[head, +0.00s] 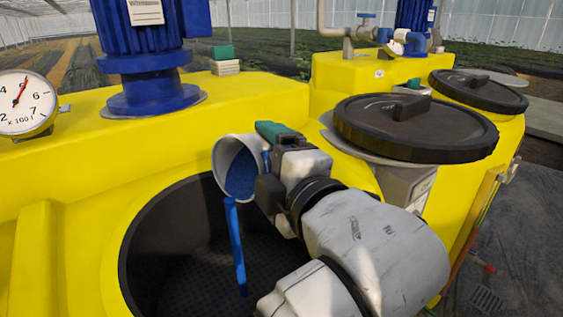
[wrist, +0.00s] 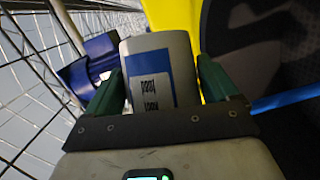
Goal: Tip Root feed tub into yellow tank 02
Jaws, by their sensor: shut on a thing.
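The Root feed tub (head: 222,147) is a pale grey tub, tilted with its mouth over the open tank hole. Blue feed (head: 241,176) shows inside it. A narrow blue streak (head: 235,247), which looks like falling feed, hangs below the mouth into the hole. My gripper (head: 268,160) is shut on the tub from the right. In the wrist view the tub (wrist: 183,45) sits between the green fingers, its blue and white label (wrist: 150,82) upside down. The near yellow tank (head: 75,195) has a dark round opening (head: 185,235); no tank number is readable on it.
A blue motor (head: 145,50) and a pressure gauge (head: 26,102) stand on the near tank. A black lid (head: 415,128) lies to the right of my gripper. A second yellow tank (head: 335,75) with a black lid (head: 478,91) stands behind. A walkway (head: 520,220) runs along the right.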

